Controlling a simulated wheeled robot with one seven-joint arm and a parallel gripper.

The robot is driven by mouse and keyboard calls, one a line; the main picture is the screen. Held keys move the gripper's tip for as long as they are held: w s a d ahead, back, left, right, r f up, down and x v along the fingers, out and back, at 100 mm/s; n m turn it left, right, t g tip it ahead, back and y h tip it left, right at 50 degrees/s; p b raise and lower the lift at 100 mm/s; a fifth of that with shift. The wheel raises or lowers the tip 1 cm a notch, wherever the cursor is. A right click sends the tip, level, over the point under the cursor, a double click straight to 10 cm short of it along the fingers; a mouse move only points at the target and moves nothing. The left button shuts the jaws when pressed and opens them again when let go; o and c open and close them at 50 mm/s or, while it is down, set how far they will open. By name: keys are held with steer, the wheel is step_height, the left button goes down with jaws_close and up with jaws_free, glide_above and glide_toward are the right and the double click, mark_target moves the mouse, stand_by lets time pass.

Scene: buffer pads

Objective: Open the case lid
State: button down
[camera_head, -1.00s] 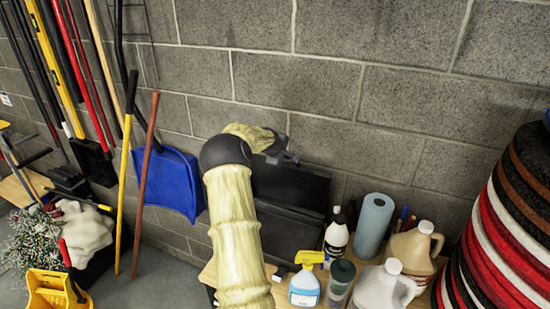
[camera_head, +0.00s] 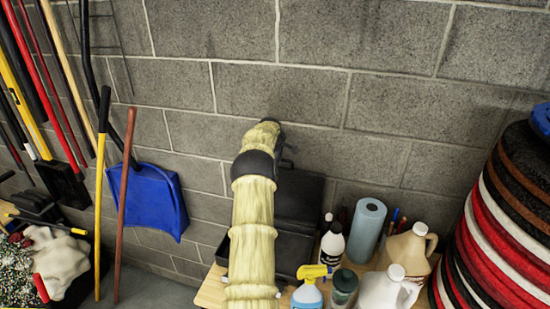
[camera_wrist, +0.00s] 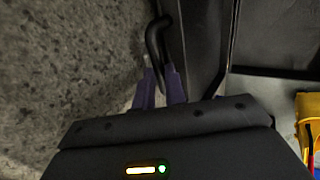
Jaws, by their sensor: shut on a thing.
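The black case (camera_head: 299,196) stands against the block wall at the back of the table, partly hidden by my arm. Its lid appears raised toward the wall, with the darker base (camera_head: 293,252) below it. In the wrist view a dark panel of the case (camera_wrist: 200,45) runs beside the wall. My gripper (camera_wrist: 159,76) has purple fingers closed around a curved black handle (camera_wrist: 157,38) at the panel's edge. In the head view my gripper is mostly hidden behind my arm, near the lid's top.
The wooden table (camera_head: 210,292) holds a blue paper roll (camera_head: 369,230), a white bottle (camera_head: 332,245), a spray bottle (camera_head: 308,292) and jugs (camera_head: 408,250) right of the case. A blue shovel (camera_head: 150,200) leans left. Stacked discs (camera_head: 510,220) stand at the far right.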

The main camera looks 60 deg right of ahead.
steer(key=shift+w+r, duration=0.1)
steer(key=shift+r, duration=0.15)
steer(key=c, duration=1.5)
jaws_free()
steer(key=shift+o, duration=0.2)
steer(key=shift+w+a+f, duration=0.1)
steer(key=shift+w+a, duration=0.05)
steer(key=shift+w, duration=0.1)
steer(key=shift+s, duration=0.3)
steer(key=shift+a+r+b, duration=0.25)
steer(key=shift+r+b, duration=0.35)
steer(key=shift+b, duration=0.1)
steer(key=b+v, duration=0.6)
steer(key=v, duration=1)
steer(key=shift+a, duration=0.25)
steer(key=shift+w+f, duration=0.1)
steer(key=shift+w, duration=0.1)
